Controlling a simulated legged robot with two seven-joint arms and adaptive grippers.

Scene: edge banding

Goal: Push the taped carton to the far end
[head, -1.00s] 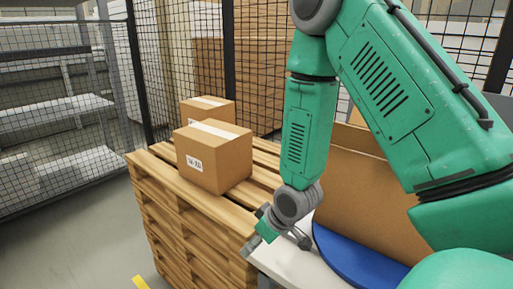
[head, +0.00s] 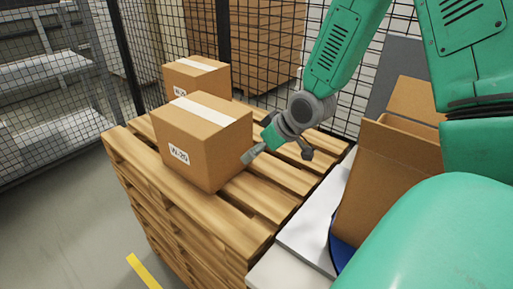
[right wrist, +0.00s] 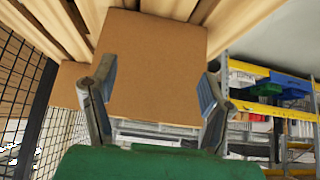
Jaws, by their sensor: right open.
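The taped carton (head: 205,140), brown with a pale tape strip on top and a W-20 label, sits upright on a wooden pallet stack (head: 245,205). A second taped carton (head: 195,78) stands just behind it. My right gripper (head: 279,154) is open at the near carton's right side, low over the slats. One finger is at the carton's lower right edge; I cannot tell if it touches. In the right wrist view the carton's plain face (right wrist: 155,70) fills the space ahead of the open fingers. My left gripper is not in view.
An open carton (head: 385,180) stands to the right on a white surface (head: 318,215) with a blue disc beneath it. Mesh fencing (head: 345,90) runs behind the pallet. Bare slats lie right of the near carton. Shelving (head: 50,75) stands at left.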

